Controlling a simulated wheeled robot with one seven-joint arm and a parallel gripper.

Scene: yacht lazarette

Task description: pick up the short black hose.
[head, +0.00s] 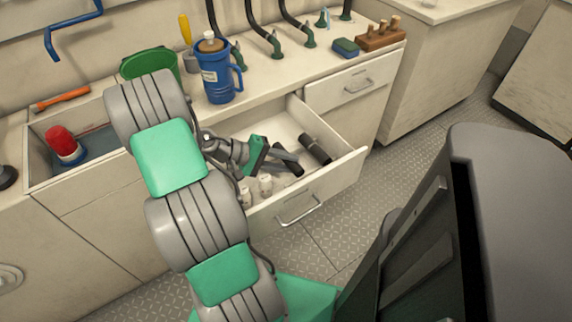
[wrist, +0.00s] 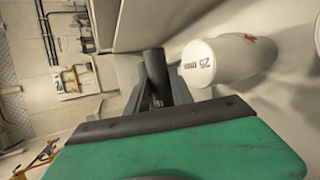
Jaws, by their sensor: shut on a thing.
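The short black hose (wrist: 156,72) is between the fingers of my gripper in the wrist view, with its dark end sticking out past them. In the head view my gripper (head: 282,160) reaches into the open drawer, shut on the hose, which is partly hidden by the fingers there. I cannot tell whether the hose is clear of the drawer floor.
A second black cylinder (head: 315,149) lies to the right in the open drawer (head: 345,169). Small white bottles (head: 265,185) stand near the drawer front; a white container marked 25 (wrist: 228,60) is close by the hose. A blue jug (head: 218,82) stands on the counter above.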

